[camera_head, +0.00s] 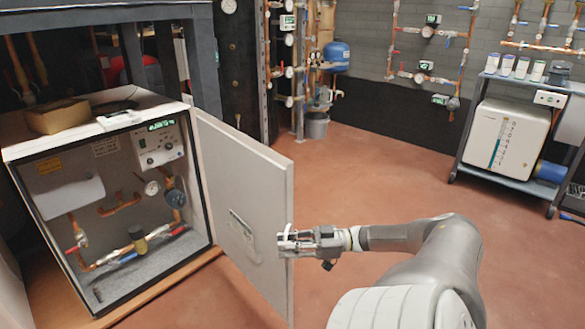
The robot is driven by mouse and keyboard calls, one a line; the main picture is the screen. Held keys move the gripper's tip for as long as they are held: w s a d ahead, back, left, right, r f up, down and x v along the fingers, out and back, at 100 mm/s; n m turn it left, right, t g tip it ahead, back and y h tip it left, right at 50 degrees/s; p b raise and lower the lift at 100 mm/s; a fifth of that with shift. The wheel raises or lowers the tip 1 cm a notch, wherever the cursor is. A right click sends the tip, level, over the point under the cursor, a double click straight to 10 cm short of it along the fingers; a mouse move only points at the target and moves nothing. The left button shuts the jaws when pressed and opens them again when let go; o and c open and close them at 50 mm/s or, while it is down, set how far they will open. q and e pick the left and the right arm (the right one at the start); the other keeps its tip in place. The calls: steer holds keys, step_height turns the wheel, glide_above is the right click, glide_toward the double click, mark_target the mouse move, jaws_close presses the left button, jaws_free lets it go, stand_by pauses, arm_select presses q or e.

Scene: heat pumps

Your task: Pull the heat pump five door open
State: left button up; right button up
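The heat pump (102,118) stands at the left, a white-topped cabinet with its front open. Inside show copper pipes, gauges, a control panel (159,142) with a green display and a white cylinder. Its door (238,190) is swung out on the right side, wide of the opening. My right gripper (288,241) is at the door's free edge, in the lower part, and seems to overlap or touch it. I cannot tell whether its fingers are apart or closed on the edge. My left gripper is not in view.
A cardboard box (57,116) lies on the cabinet top. A wheeled cart (475,158) with a white unit stands at the right. Piped walls and a blue tank (336,55) are at the back. The red-brown floor (360,180) between is clear.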

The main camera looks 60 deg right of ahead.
steer(key=v, duration=1.2)
steer(key=shift+w, duration=0.1)
